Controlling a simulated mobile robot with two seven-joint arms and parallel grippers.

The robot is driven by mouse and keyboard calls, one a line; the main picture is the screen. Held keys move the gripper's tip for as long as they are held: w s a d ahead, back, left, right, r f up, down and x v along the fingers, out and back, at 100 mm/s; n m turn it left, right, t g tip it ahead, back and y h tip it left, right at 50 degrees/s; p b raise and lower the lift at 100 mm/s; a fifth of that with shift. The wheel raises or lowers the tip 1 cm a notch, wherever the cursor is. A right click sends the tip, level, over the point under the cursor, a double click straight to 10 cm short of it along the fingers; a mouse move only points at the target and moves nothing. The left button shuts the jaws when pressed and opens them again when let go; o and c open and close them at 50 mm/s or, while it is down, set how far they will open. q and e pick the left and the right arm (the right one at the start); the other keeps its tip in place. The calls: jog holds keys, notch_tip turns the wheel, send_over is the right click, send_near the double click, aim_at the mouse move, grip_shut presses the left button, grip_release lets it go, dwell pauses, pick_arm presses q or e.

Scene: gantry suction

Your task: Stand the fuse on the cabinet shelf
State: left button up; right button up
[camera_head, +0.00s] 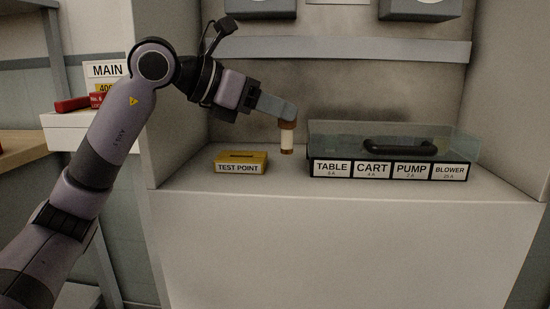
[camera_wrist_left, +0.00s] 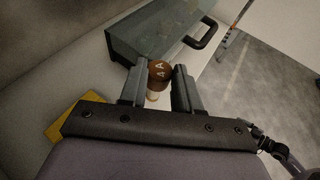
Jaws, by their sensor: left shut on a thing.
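The fuse (camera_head: 287,139) is a white cylinder with copper-brown end caps. My left gripper (camera_head: 287,117) is shut on its upper cap and holds it upright at the cabinet shelf (camera_head: 285,179). I cannot tell whether its lower cap touches the shelf. In the left wrist view the fuse's top cap (camera_wrist_left: 160,71), with light markings, sits between the fingers of the left gripper (camera_wrist_left: 160,78). My right gripper is not in view.
A yellow TEST POINT block (camera_head: 240,163) lies left of the fuse. A clear-lidded box (camera_head: 390,150) with a black handle and TABLE, CART, PUMP and BLOWER labels stands right. A MAIN sign (camera_head: 106,70) and red object (camera_head: 72,104) are at far left.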

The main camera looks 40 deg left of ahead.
aim_at(282, 142)
pick_arm(q)
jog(key=shift+f+b, duration=1.1)
jog(key=shift+f, duration=1.65)
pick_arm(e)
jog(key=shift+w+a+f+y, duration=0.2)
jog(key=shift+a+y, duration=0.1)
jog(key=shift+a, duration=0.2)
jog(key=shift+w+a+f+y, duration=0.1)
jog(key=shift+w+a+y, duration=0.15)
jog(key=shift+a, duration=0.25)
pick_arm(q)
jog(key=shift+f, duration=0.15)
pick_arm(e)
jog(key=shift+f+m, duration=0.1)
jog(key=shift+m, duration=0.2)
pick_arm(q)
jog(key=o, duration=1)
jog(key=shift+o, duration=0.2)
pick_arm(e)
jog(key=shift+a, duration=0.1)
